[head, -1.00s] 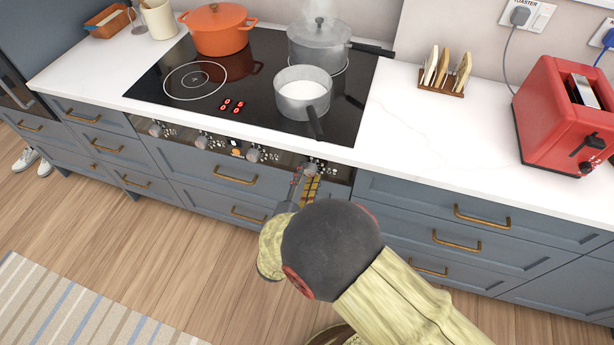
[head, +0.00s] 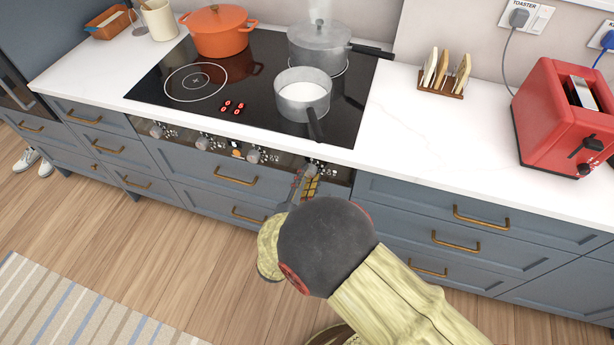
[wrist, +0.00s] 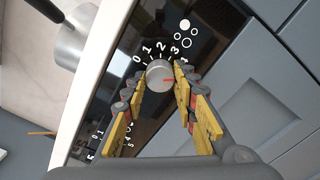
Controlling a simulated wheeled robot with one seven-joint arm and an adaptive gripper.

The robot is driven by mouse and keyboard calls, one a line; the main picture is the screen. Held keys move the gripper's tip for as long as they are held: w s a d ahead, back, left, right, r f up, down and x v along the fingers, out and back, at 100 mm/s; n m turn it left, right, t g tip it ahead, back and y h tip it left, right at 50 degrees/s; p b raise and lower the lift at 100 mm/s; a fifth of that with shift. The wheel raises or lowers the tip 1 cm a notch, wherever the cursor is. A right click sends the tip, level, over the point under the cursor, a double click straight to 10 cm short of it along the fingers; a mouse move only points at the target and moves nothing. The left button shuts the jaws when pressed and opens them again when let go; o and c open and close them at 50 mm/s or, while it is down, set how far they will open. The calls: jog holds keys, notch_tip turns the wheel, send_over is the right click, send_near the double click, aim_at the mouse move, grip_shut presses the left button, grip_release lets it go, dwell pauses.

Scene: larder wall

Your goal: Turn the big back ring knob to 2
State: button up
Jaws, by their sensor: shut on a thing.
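My gripper (wrist: 162,86) is shut on a round grey knob (wrist: 158,75), the rightmost on the panel below the hob. The knob also shows in the head view (head: 311,169), partly covered by the fingers. In the wrist view a scale from 0 to 4 curves round the knob, and a short red mark shows on its face. I cannot tell which number the mark meets. A ring symbol (wrist: 186,28) with one filled circle is printed beside the scale. A lidded grey pot (head: 318,45) steams on the back right ring.
An orange pot (head: 217,29) is at the back left. Other knobs (head: 254,156) sit left of my gripper. A red toaster (head: 564,115) stands on the right.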

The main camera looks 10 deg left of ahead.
jog(key=n+p, duration=0.3)
jog(key=n, duration=0.1)
jog(key=shift+r, duration=0.1)
jog(key=n+p, duration=0.3)
jog(key=n, duration=0.1)
jog(key=shift+d+n+p, duration=0.1)
jog(key=shift+n+p, duration=0.2)
jog(key=n+p, duration=0.3)
jog(key=n, duration=0.1)
jog(key=shift+n, duration=0.3)
jog(key=shift+n+p, duration=1.15)
jog(key=shift+n, duration=0.65)
jog(key=o, duration=1.1)
jog(key=shift+c, duration=0.2)
jog(key=shift+o, duration=0.5)
